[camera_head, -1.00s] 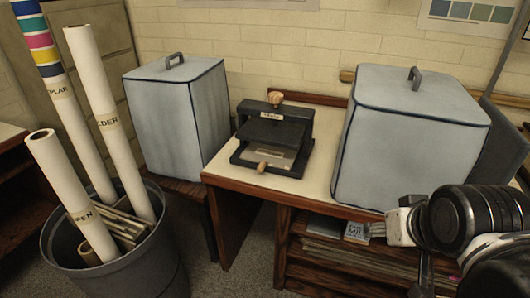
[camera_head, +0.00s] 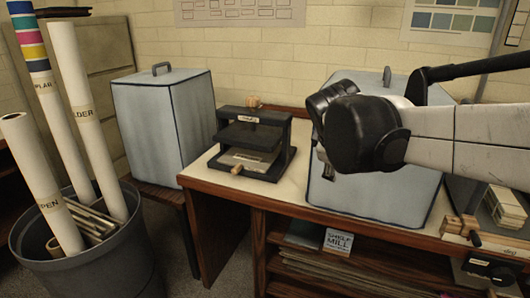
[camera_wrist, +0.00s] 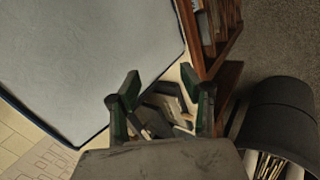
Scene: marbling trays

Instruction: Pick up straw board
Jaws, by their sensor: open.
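A small black press (camera_head: 252,138) stands on the desk between two pale blue covered boxes. A flat tan-grey board (camera_head: 247,160) lies in it; it may be the straw board, but I cannot tell for sure. My gripper (camera_wrist: 163,105) is open in the wrist view, with its two dark green fingers spread apart. The press (camera_wrist: 165,122) shows beyond and between them, partly hidden by the gripper body. Nothing shows held. In the head view my wrist is in front of the right box, and the fingers are mostly hidden.
Blue covered boxes stand left (camera_head: 165,125) and right (camera_head: 350,190) of the press. A grey bin (camera_head: 90,255) with tall paper rolls stands at left. Shelves below the desk hold flat sheets (camera_head: 340,272) and a small sign. Wooden blocks (camera_head: 505,205) lie at far right.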

